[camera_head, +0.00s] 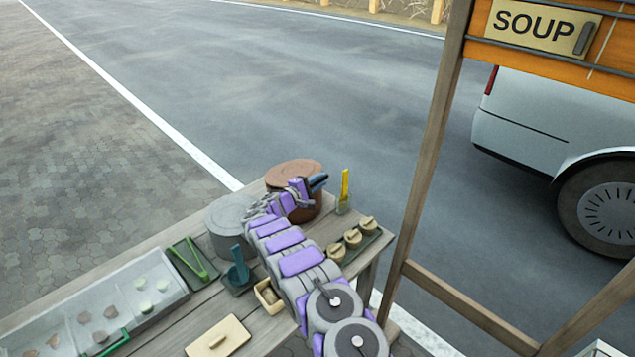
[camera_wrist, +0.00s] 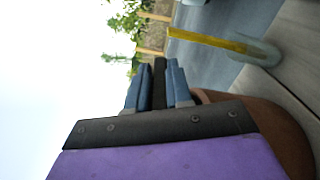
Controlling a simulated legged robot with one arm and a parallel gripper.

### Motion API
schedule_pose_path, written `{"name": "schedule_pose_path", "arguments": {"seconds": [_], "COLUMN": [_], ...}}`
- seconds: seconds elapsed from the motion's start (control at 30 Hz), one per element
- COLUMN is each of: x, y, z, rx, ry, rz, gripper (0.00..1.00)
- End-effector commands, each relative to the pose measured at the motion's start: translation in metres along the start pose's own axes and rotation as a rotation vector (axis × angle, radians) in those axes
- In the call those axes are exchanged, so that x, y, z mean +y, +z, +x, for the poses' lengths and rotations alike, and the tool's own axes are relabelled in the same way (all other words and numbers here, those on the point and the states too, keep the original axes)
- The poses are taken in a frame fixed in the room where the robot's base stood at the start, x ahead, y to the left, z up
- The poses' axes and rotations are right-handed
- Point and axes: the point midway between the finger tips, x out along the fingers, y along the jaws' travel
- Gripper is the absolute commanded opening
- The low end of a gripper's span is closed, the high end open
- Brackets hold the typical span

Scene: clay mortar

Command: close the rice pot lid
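A round brown pot (camera_head: 294,170) stands at the far end of the wooden counter, with a flat brown top that looks like a lid. A grey round pot (camera_head: 226,217) stands to its left, also with a flat top. The frames do not show which is the rice pot. My gripper (camera_head: 319,181) is at the right rim of the brown pot and hides part of it. In the wrist view the gripper's blue fingers (camera_wrist: 160,88) are close together with a dark strip between them. I cannot tell whether they touch the pot (camera_wrist: 280,130).
A yellow-handled tool in a holder (camera_head: 343,197) stands right of the brown pot. A wooden post (camera_head: 425,170) rises at right.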

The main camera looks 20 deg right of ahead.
Motion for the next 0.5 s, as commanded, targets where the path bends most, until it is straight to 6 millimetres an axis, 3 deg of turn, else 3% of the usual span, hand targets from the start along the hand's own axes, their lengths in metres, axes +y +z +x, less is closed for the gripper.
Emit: {"name": "schedule_pose_path", "arguments": {"seconds": [0.23,0.5], "x": [0.0008,0.0029], "y": [0.0005,0.0014], "z": [-0.0005,-0.0005], "rx": [0.001,0.0], "ry": [0.001,0.001], "rz": [0.001,0.002], "gripper": [0.43,0.43]}}
